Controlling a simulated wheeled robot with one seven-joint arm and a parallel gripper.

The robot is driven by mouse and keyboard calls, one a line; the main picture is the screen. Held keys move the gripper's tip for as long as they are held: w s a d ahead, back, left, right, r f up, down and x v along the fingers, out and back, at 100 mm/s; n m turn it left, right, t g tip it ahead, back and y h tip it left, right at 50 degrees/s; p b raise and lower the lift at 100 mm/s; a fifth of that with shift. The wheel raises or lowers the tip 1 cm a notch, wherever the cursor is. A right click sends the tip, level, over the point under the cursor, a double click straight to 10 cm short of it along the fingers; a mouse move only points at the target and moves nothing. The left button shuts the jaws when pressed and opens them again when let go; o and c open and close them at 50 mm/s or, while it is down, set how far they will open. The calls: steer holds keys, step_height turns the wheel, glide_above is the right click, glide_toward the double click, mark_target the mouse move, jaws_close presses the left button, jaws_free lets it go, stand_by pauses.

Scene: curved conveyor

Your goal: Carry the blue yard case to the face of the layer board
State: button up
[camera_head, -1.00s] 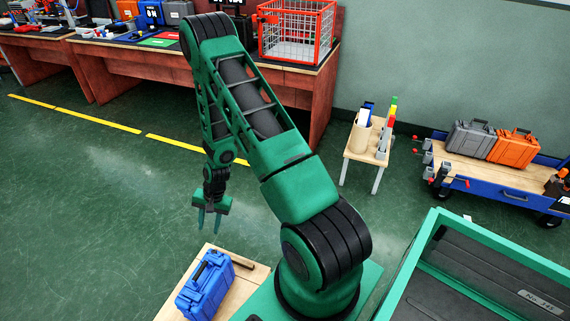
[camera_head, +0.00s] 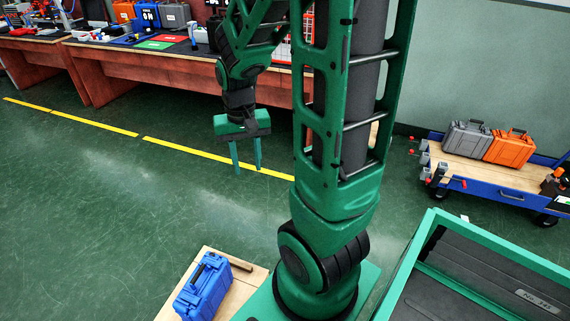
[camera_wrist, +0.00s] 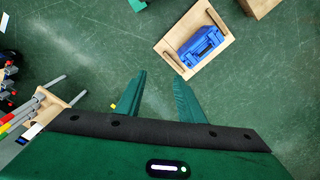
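The blue yard case (camera_head: 203,287) stands on a small wooden board or low stand (camera_head: 243,284) at the bottom of the head view, with its dark handle on top. In the wrist view the blue case (camera_wrist: 201,46) lies beyond my fingertips, on the pale wooden surface (camera_wrist: 172,47). My gripper (camera_head: 246,172) hangs fingers down, open and empty, well above the floor and apart from the case. Its two green fingers also show spread in the wrist view (camera_wrist: 158,85). I cannot tell which thing is the layer board.
A blue-sided cart (camera_head: 500,184) at the right bears a grey case (camera_head: 466,138) and an orange case (camera_head: 510,147). A green-rimmed tray (camera_head: 485,237) is at the lower right. A long workbench (camera_head: 180,67) runs along the back. Open floor lies at the left.

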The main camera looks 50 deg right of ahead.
steer(key=s+r, duration=0.4)
steer(key=s, duration=0.3)
steer(key=s+r, duration=0.3)
steer(key=s, duration=0.5)
steer(key=shift+a+r+n+y, duration=0.3)
steer(key=shift+a+r+n, duration=0.1)
steer(key=shift+a, duration=0.05)
